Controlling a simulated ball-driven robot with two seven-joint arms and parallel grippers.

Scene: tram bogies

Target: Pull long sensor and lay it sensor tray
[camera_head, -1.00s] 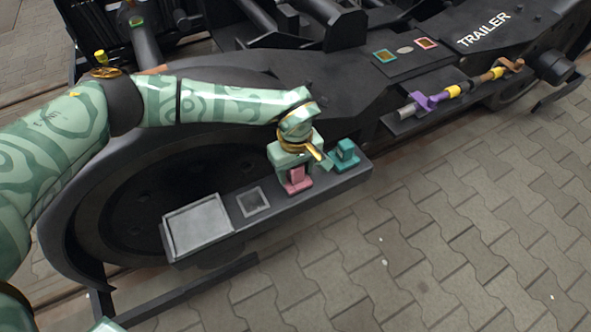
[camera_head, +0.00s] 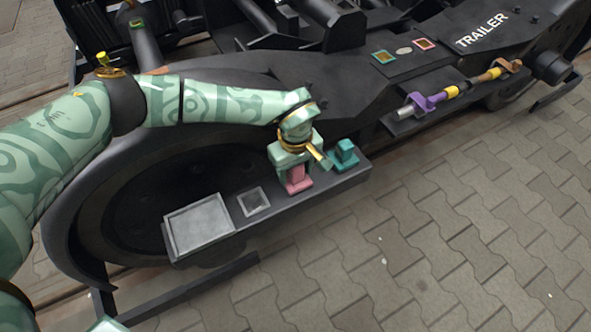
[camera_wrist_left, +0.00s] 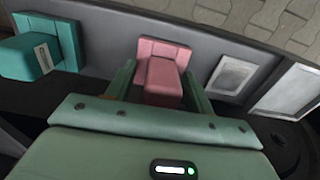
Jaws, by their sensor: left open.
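A pink block-shaped sensor (camera_head: 299,185) stands on the dark ledge (camera_head: 325,187) on the side of the bogie. A teal one (camera_head: 345,157) stands to its right. I cannot tell from their shape which is the long sensor. My left gripper (camera_head: 295,167) is open at the pink sensor, with its fingers around the upper part. In the left wrist view the pink sensor (camera_wrist_left: 162,75) is between the two fingers, and the teal one (camera_wrist_left: 45,55) is at the left. A shallow grey tray (camera_head: 168,240) is at the ledge's left end. My right gripper is not in view.
A small square frame (camera_head: 254,201) lies between the grey tray and the pink sensor. The wheel (camera_head: 140,195) is behind the ledge. A purple, yellow and brown rod assembly (camera_head: 452,92) sits on another ledge at right. Paving in front is clear.

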